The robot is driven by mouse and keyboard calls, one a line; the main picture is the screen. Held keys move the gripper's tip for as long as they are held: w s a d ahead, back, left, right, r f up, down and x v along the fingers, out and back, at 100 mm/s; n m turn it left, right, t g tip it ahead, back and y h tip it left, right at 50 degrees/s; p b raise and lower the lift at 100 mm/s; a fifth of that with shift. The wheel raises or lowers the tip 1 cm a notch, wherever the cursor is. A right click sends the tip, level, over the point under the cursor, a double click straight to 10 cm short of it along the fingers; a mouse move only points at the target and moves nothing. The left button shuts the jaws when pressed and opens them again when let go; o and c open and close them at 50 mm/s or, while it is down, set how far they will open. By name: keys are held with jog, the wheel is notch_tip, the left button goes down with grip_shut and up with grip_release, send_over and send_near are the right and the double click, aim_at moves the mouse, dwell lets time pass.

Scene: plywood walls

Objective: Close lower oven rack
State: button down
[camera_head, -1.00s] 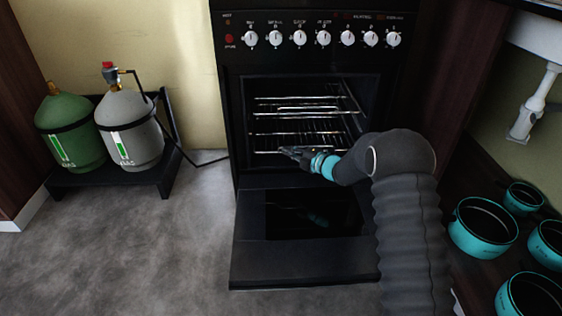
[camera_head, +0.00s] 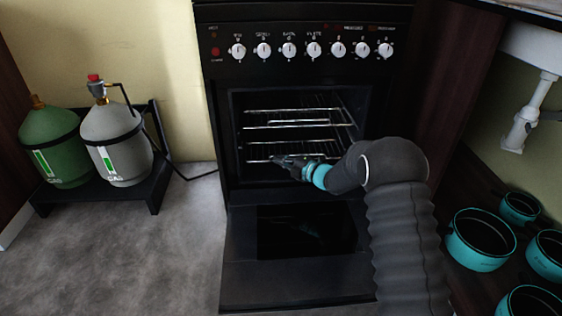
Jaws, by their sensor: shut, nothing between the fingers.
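The black oven (camera_head: 222,130) stands ahead with its door (camera_head: 235,250) folded down flat toward me. Inside are wire racks. The lower oven rack (camera_head: 262,159) shows its bright front bar low in the cavity. An upper rack (camera_head: 275,112) sits above it. My gripper (camera_head: 278,159) is shut and empty. Its tip is at the front bar of the lower rack, near the middle of the opening. I cannot tell whether it touches the bar. My gripper and arm hide the right part of the lower rack.
Two gas bottles, one green (camera_head: 50,145) and one grey (camera_head: 117,150), stand on a black stand at the left. Teal pots (camera_head: 480,250) sit at the lower right. Dark cabinet panels flank the oven's right side. The grey floor (camera_head: 130,260) at the left is clear.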

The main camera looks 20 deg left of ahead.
jog(key=s+a+v, duration=0.1)
jog(key=s+v, duration=0.1)
jog(key=v, duration=1)
jog(key=w+d+r+m+t+h+p, duration=0.25)
jog(key=d+r+m+t+h, duration=0.35)
jog(key=d+r, duration=0.65)
jog(key=s+d+r+m+h+p, duration=0.4)
jog(key=s+d+r+m+h, duration=0.3)
jog(key=d+r+m, duration=0.4)
jog(key=s+d+r+m+g+h+p, duration=0.1)
jog(key=s+d+r+m+g, duration=0.2)
jog(key=s, duration=0.5)
jog(key=s+d+r+m+h+p, duration=0.1)
jog(key=s+d+r+m+h, duration=0.1)
jog(key=s+d+m, duration=0.45)
jog(key=s+a+f+m+g+y+p, duration=0.1)
jog(key=s+a+m+g+p, duration=0.1)
jog(key=s, duration=1.7)
jog(key=shift+s+f+m+g, duration=0.2)
jog(key=shift+m+g, duration=0.45)
jog(key=shift+g, duration=0.25)
